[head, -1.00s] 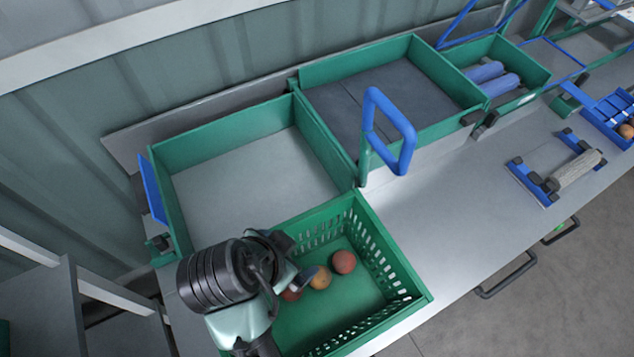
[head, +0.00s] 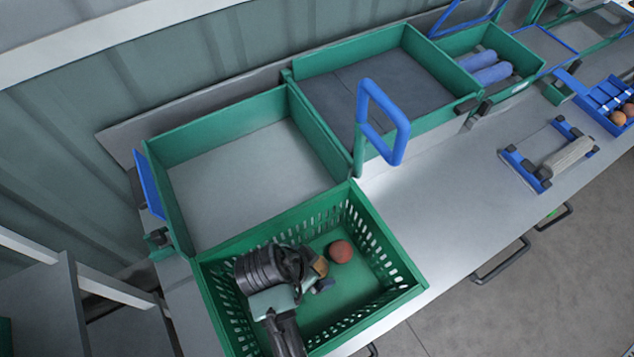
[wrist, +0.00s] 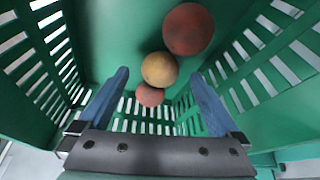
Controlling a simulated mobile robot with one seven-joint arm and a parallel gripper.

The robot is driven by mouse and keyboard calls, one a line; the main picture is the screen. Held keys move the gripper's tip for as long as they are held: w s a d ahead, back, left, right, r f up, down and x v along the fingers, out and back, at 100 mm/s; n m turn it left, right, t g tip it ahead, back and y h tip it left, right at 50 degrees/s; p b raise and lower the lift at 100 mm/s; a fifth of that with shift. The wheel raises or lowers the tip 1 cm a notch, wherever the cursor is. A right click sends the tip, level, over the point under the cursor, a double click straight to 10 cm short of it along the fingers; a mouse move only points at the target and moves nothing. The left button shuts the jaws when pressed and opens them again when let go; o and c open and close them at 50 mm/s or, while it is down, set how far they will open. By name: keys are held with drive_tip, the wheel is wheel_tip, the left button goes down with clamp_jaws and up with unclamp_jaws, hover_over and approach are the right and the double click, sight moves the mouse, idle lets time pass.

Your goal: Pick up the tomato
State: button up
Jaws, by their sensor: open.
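Three tomatoes lie in a row in the green slotted crate (head: 375,209). In the wrist view they are a large red one (wrist: 188,29), an orange one (wrist: 159,69) and a smaller-looking red one (wrist: 150,95). In the head view one red tomato (head: 341,251) is clear, the orange one (head: 320,267) is partly covered by my gripper (head: 312,280), and the third is hidden. My gripper (wrist: 160,76) is open inside the crate, its blue fingers spread on either side of the orange and smaller-looking red tomatoes in the wrist view. It holds nothing.
The crate's slotted walls rise close around my gripper. Behind stand an empty grey-floored green bin (head: 255,170) and a dark-lined bin (head: 375,85). A blue loop handle (head: 402,130) sticks up near the crate's back corner.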

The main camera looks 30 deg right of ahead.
drive_tip(key=shift+x, duration=1.05)
drive_tip(key=c, duration=1)
